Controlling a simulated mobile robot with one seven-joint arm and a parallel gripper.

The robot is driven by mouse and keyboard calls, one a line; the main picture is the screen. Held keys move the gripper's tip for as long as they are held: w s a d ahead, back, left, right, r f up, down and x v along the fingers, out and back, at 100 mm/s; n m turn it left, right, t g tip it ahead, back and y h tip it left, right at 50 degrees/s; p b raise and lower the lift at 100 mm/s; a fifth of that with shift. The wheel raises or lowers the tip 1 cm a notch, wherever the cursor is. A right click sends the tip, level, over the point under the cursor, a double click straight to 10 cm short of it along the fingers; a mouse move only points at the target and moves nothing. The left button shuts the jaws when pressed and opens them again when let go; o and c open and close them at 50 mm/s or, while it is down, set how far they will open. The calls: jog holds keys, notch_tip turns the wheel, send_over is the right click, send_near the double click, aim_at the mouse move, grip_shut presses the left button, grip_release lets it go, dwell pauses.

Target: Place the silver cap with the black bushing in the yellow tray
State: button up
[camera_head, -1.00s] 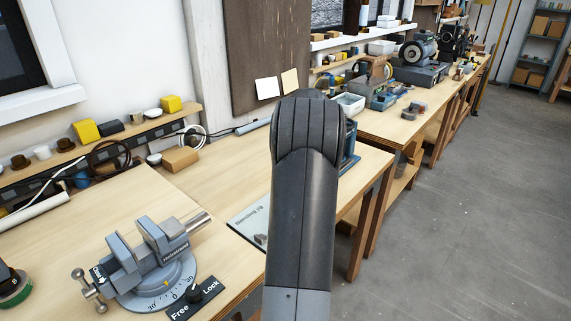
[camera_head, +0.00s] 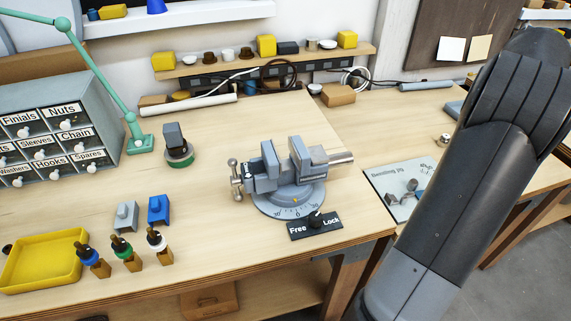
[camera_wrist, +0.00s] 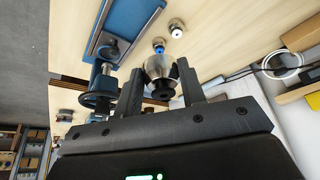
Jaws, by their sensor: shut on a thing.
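In the wrist view my gripper (camera_wrist: 161,84) is shut on a silver cap (camera_wrist: 160,65) with a black bushing (camera_wrist: 165,90) at its near end. The cap sits between the two dark fingers, above the bench. In the head view my arm fills the right side, and my gripper and the held cap are hidden. The yellow tray (camera_head: 42,262) lies at the front left of the bench and looks empty. It is far from my arm in the picture.
A vise (camera_head: 285,175) with a Free/Lock plate stands mid-bench. Drawers (camera_head: 50,130) and a green lamp arm (camera_head: 95,70) are behind.

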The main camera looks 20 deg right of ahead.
jog(key=w+a+n+y, duration=0.1)
jog(key=w+a+n, duration=0.1)
jog(key=w+a, duration=0.95)
jog(key=w+a+n+y, duration=0.1)
jog(key=w+a+n, duration=0.2)
jog(key=w+a, duration=0.85)
jog(key=a+n+t+y, duration=0.15)
jog(key=a+n, duration=0.35)
jog(key=a, duration=3)
jog(key=n+g+y, duration=0.2)
jog(key=n+y, duration=0.1)
jog(key=n, duration=0.5)
send_over(61, 260)
jog(key=d, duration=0.2)
jog(key=f, duration=1.1)
jog(key=shift+s+d+f, duration=0.1)
jog(key=shift+s+f, duration=0.15)
jog(key=shift+s, duration=0.1)
jog(key=shift+s+a+f, duration=0.15)
jog(key=shift+a+f, duration=0.15)
jog(key=shift+a, duration=0.15)
jog(key=shift+f, duration=1.95)
